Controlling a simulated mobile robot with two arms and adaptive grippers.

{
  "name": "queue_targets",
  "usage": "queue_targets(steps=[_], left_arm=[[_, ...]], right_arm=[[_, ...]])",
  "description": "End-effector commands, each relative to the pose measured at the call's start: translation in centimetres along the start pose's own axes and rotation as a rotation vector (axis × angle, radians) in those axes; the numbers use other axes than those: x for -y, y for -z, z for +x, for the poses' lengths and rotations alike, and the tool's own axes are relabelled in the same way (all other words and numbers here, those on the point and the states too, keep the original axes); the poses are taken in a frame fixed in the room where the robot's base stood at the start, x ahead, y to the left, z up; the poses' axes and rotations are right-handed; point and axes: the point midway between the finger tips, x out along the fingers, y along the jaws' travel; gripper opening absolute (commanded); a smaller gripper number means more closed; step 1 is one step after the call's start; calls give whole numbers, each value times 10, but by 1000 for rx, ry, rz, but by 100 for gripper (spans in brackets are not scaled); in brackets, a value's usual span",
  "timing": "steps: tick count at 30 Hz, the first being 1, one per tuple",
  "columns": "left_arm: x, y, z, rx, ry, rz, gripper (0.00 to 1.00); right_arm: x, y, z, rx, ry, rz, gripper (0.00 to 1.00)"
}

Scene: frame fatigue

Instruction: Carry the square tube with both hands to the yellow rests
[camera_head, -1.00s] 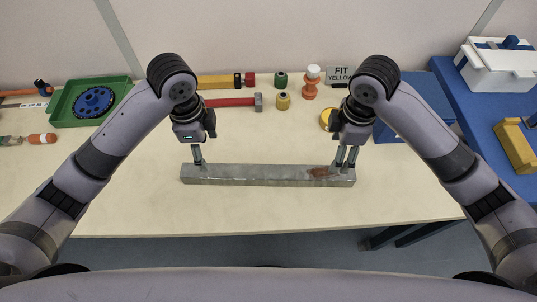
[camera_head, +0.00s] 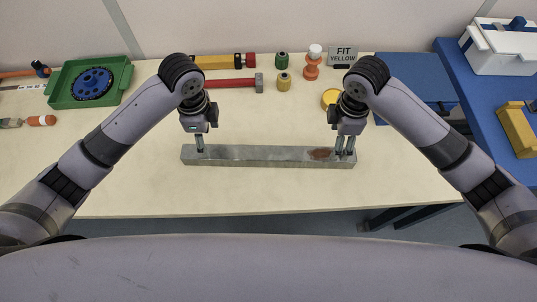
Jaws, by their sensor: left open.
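The square tube (camera_head: 262,156) is a long grey metal bar with a rusty brown patch near its right end. It lies crosswise near the table's front edge. My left gripper (camera_head: 200,150) is open at the tube's left end, its fingers pointing down and overlapping the tube's top in the picture. My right gripper (camera_head: 345,152) is at the right end, just right of the rust patch, with a gap between its fingers. I cannot tell whether either touches the tube. A yellow block with a recess (camera_head: 517,130), possibly one of the rests, is on the blue surface at right.
Behind the tube are a red-handled hammer (camera_head: 230,83), small jars and a yellow disc (camera_head: 330,98). A green tray (camera_head: 70,97) is at left, a white box (camera_head: 498,48) at far right.

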Motion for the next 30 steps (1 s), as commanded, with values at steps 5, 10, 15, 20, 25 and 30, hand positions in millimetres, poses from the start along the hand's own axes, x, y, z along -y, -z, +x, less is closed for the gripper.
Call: queue_targets(steps=[5, 10, 15, 20, 25, 30], left_arm=[[-1, 0, 38, 1, -4, -1, 65], [-1, 0, 68, 1, -2, -1, 65], [0, 0, 90, 0, -1, 1, 65], [0, 0, 99, 1, 1, 0, 65], [0, 0, 100, 0, 1, 1, 65], [0, 0, 100, 0, 1, 1, 63]], right_arm=[[2, 0, 38, 0, 5, 0, 65], [1, 0, 69, 1, 3, 0, 65], [0, 0, 90, 0, 1, 1, 65], [0, 0, 99, 0, 0, -1, 65], [0, 0, 100, -1, 0, -1, 65], [0, 0, 100, 0, 0, -1, 63]])
